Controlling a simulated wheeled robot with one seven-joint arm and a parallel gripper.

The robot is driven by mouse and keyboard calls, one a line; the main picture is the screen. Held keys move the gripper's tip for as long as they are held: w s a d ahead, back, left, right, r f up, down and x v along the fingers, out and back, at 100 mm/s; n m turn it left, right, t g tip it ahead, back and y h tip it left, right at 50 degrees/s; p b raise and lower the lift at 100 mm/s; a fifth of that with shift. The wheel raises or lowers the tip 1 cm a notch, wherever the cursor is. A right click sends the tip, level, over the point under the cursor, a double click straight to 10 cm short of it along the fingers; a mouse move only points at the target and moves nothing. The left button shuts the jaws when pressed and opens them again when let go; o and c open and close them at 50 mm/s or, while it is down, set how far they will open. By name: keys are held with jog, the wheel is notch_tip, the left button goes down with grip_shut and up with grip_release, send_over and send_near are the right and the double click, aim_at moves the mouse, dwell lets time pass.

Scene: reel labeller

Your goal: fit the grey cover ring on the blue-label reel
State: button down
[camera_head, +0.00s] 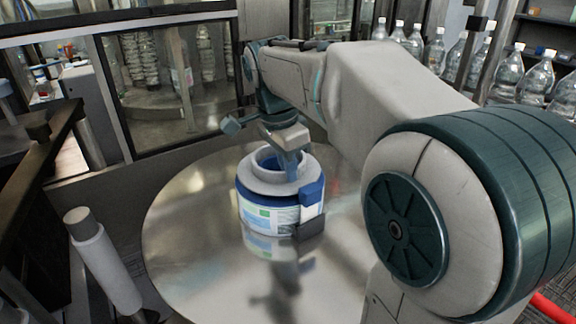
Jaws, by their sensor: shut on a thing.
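The blue-label reel (266,215) stands upright on a round shiny metal table, with a blue band and a white, green and blue label around its side. The grey cover ring (258,181) lies over the top of the reel, roughly centred and about level, with a raised collar around its opening. I cannot tell whether it touches the reel all round. My gripper (291,168) reaches down from above and is shut on the right part of the ring's collar. The fingertips are partly hidden, and blue shows inside the opening.
The metal table (190,235) is bare to the left and front of the reel. A small dark block (310,228) stands against the reel's right front. A grey post (103,262) stands left of the table. Clear bottles (508,72) line the back right, behind my arm.

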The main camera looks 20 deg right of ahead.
jog(key=shift+f, duration=0.25)
jog(key=shift+r, duration=0.1)
jog(key=shift+s+d+r, duration=0.1)
jog(key=shift+d+r, duration=0.05)
jog(key=shift+r, duration=0.15)
jog(key=c, duration=1.4)
grip_release()
jog(key=shift+c, duration=0.2)
notch_tip(320, 180, up, 14)
jog(key=a, duration=0.2)
jog(key=shift+s+f, duration=0.2)
jog(key=shift+s, duration=0.05)
